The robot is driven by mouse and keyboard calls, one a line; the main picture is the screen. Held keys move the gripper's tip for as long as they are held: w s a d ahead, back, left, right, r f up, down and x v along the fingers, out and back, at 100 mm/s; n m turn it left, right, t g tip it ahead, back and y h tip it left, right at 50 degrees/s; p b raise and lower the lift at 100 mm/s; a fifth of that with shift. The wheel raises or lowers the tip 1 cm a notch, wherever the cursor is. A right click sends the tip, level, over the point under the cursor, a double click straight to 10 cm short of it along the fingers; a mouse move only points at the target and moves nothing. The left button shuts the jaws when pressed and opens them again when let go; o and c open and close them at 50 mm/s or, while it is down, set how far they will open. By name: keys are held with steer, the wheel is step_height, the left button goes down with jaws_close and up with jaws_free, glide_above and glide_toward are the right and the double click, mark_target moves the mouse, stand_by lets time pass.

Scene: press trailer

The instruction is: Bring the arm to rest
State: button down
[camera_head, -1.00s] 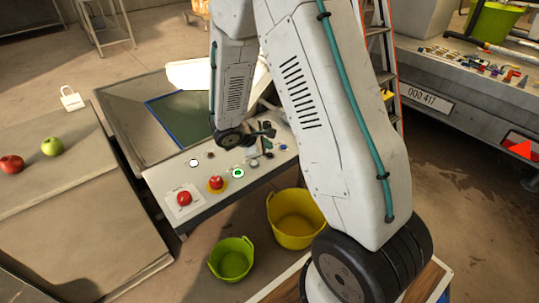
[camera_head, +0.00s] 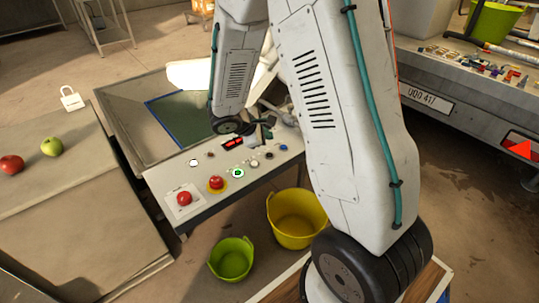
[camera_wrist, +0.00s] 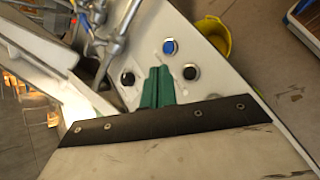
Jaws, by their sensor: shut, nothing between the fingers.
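My arm crosses the head view in front of a white control panel (camera_head: 165,183). My gripper (camera_wrist: 158,84) shows in the wrist view as two green fingers pressed together, with nothing between them. It is over the panel, near a blue button (camera_wrist: 169,46) and two black knobs, one on the left (camera_wrist: 128,78) and one on the right (camera_wrist: 190,72). I cannot tell whether the fingertips touch the panel. In the head view my arm mostly hides the gripper.
The panel carries red buttons (camera_head: 184,199) and a lit green button (camera_head: 238,173). A yellow bucket (camera_head: 297,222) and a green bucket (camera_head: 231,262) stand below. A table (camera_head: 75,215) with two apples is at the left. A trailer bed (camera_head: 462,82) with small items is at the right.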

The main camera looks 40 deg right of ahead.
stand_by(0.3)
steer(key=s+a+r+m+y, duration=0.3)
steer(key=s+a+r, duration=0.2)
steer(key=s+r, duration=0.2)
steer(key=s+a+r+m+y, duration=0.3)
steer(key=s+r, duration=0.4)
steer(key=s, duration=0.4)
steer(key=s+a+r+m+y, duration=0.3)
steer(key=s+a+r+m, duration=0.1)
steer(key=s+a+r, duration=0.3)
steer(key=shift+s+a+r+m, duration=0.3)
steer(key=shift+s+r, duration=0.1)
steer(key=shift+s, duration=0.7)
